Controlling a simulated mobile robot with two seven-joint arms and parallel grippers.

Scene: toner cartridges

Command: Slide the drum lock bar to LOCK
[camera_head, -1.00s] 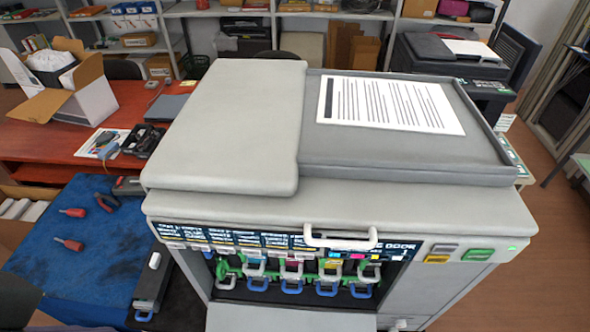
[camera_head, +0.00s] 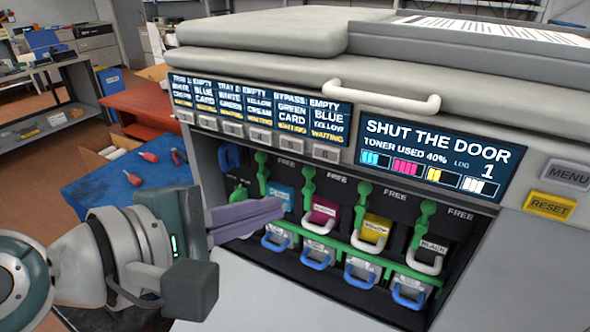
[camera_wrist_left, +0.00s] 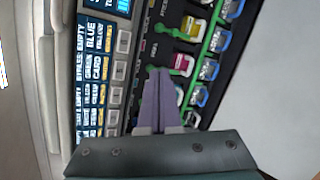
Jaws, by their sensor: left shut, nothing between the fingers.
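The green drum lock bar (camera_head: 398,267) runs across the printer's open front bay, below the toner cartridges and above the blue-handled drum units. Its left part is hidden behind my left gripper. My left gripper (camera_head: 283,206) has purple fingers shut with nothing between them, pointing into the bay in front of the leftmost cartridge. In the left wrist view, the shut fingers (camera_wrist_left: 161,72) point towards the row of cartridges and green parts. I cannot tell whether they touch the bar. No LOCK mark is readable. My right gripper is not in view.
Green upright levers with FREE labels stand above cyan, magenta (camera_head: 322,212), yellow (camera_head: 376,228) and black cartridges. The display (camera_head: 436,160) reads "SHUT THE DOOR". A white door handle (camera_head: 383,97) sticks out above. A blue mat (camera_head: 110,195) with red-handled tools lies left.

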